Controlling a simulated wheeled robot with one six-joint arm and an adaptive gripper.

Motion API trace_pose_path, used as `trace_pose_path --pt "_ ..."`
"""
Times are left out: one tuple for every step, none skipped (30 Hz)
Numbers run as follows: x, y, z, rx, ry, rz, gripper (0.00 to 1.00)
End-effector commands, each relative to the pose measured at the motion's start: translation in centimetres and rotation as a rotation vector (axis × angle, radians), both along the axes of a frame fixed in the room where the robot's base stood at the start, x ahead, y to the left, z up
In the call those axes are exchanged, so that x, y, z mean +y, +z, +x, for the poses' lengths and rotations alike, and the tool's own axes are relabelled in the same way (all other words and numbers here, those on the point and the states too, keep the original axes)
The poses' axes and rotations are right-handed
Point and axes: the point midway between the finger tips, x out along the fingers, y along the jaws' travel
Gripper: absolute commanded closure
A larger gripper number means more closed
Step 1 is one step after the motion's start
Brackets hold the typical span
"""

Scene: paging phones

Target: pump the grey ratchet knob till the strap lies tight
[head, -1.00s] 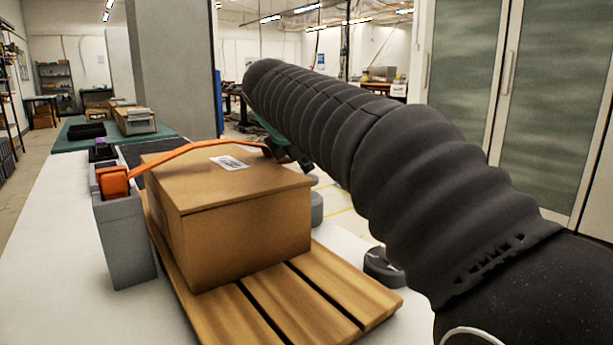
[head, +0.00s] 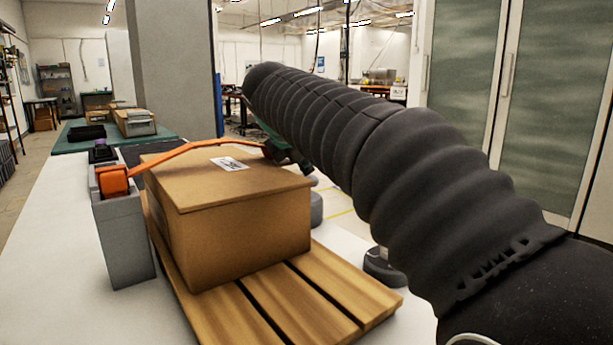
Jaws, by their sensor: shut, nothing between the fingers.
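The orange strap (head: 180,153) runs from an orange end fitting (head: 113,181) on a grey post (head: 125,240) at the left, over a brown cardboard box (head: 240,235). It rises in a slant to a dark green part (head: 277,150) at the box's far right edge. A gap shows under the strap's left stretch. The dark green part is mostly covered by my black sleeved arm; I cannot tell exactly what it is. I cannot make out the grey ratchet knob with certainty. My gripper is hidden behind my arm.
The box, with a white label (head: 229,164), sits on a slatted wooden pallet (head: 340,290) on a white table (head: 50,270). A dark round-based object (head: 383,266) stands right of the pallet. Tall cabinets (head: 560,90) stand at the right. The table's front left is clear.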

Motion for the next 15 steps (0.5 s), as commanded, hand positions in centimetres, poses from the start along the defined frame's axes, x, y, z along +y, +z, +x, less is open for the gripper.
trace_pose_path --pt "0.08 -1.86 0.07 0.033 -0.001 -0.013 1.0" --pt "0.07 -1.9 0.08 0.033 -0.001 -0.013 1.0" --pt "0.07 -1.95 0.06 0.033 -0.001 -0.013 1.0" --pt "0.07 -1.99 0.07 0.033 -0.001 -0.013 1.0" --pt "0.07 -2.02 0.06 0.033 -0.001 -0.013 1.0" --pt "0.07 -2.06 0.06 0.033 -0.001 -0.013 1.0" --pt "0.08 -2.1 0.06 0.033 -0.001 -0.013 1.0" --pt "0.07 -2.13 0.06 0.033 -0.001 -0.013 1.0" --pt "0.07 -2.18 0.06 0.033 -0.001 -0.013 1.0" --pt "0.08 -2.21 0.06 0.033 -0.001 -0.013 1.0" --pt "0.07 -2.24 0.06 0.033 -0.001 -0.013 1.0" --pt "0.07 -2.29 0.05 0.033 -0.001 -0.013 1.0" --pt "0.08 -2.33 0.06 0.034 0.0 -0.012 1.0" --pt "0.08 -2.36 0.06 0.034 0.0 -0.012 1.0" --pt "0.08 -2.41 0.05 0.035 0.0 -0.013 1.0"
